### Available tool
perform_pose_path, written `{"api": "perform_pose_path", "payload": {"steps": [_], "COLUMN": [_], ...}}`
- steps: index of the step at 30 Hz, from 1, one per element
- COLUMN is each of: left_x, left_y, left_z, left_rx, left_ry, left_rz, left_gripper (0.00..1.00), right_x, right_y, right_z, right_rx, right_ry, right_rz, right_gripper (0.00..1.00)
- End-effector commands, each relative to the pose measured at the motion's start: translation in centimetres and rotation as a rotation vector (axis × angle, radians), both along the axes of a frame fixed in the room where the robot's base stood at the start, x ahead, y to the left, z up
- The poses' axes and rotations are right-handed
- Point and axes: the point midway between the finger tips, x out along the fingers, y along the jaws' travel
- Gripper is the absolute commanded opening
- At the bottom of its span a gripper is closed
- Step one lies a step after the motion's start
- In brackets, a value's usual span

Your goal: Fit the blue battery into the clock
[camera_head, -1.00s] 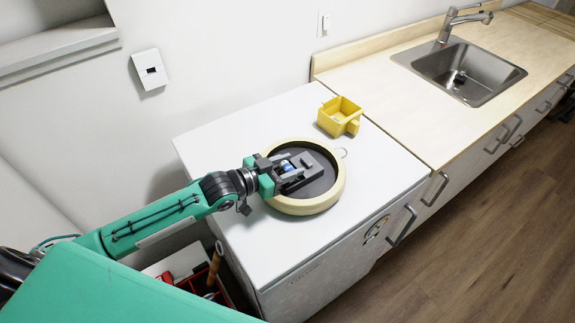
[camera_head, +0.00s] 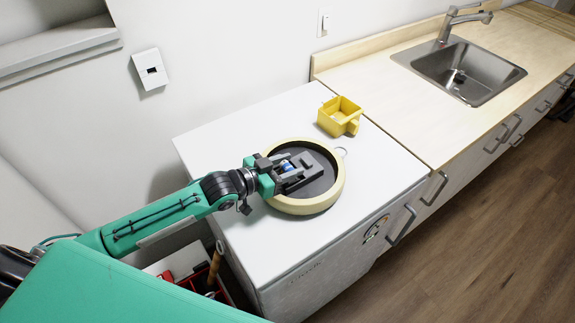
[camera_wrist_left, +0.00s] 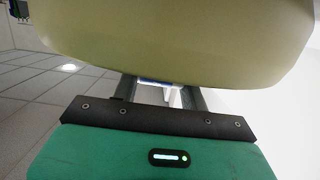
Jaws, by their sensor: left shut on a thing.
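The round clock (camera_head: 324,204) lies face down on the white cabinet top, with a cream rim and a dark back. A grey raised block (camera_head: 309,161) sits on its back. The blue battery (camera_head: 286,166) shows between the fingers of my left gripper (camera_head: 290,172), at the left side of that block. My left gripper is shut on the battery above the clock's left part. In the left wrist view the clock's cream rim (camera_wrist_left: 180,35) fills the top, and a small piece of blue shows between the fingers (camera_wrist_left: 160,90). Whether the battery is seated cannot be told. My right gripper is not in view.
A yellow open box (camera_head: 339,117) stands behind the clock on the white cabinet top (camera_head: 235,135). A wooden counter with a sink (camera_head: 458,72) is at the right. A red toolbox (camera_head: 190,283) sits below the cabinet's left side.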

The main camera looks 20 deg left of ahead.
Motion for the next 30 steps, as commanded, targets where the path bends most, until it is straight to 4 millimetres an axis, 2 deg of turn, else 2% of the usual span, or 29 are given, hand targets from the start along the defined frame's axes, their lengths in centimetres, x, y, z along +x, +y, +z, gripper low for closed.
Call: {"api": "perform_pose_path", "payload": {"steps": [17,30], "left_x": [0.0,0.0], "left_y": [0.0,0.0], "left_z": [-0.1,-1.1], "left_rx": [0.0,0.0], "left_ry": [0.0,0.0], "left_rz": [0.0,0.0], "left_gripper": [0.21,0.21], "right_x": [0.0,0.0], "right_y": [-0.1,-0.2], "right_z": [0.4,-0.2], "right_rx": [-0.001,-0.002], "right_ry": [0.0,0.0], "right_rz": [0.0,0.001], "right_gripper": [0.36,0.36]}}
